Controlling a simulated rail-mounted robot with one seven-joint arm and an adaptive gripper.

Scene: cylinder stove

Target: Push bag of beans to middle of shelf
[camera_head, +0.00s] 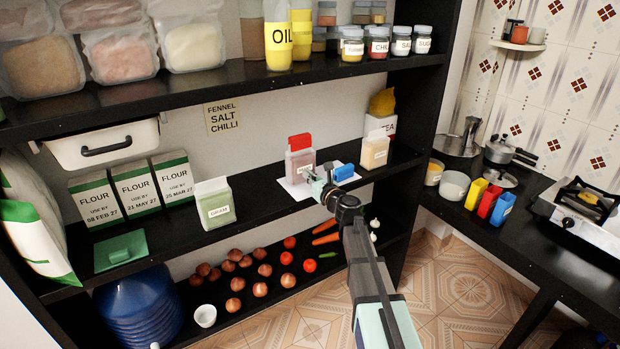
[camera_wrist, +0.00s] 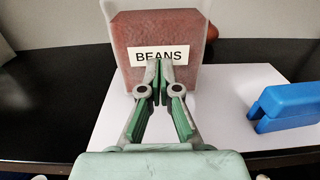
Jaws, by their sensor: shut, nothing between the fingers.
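The bag of beans (camera_wrist: 160,38), reddish with a white BEANS label, stands upright on the white sheet (camera_wrist: 95,120) in the wrist view. In the head view my gripper (camera_head: 314,178) reaches in from the front right and partly hides the sheet.
A blue clip (camera_wrist: 287,108) lies right of the bag. A cream-coloured bag (camera_head: 374,152) and a tea box (camera_head: 381,124) stand further right. Bare shelf (camera_head: 258,190) lies between that container and the sheet.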

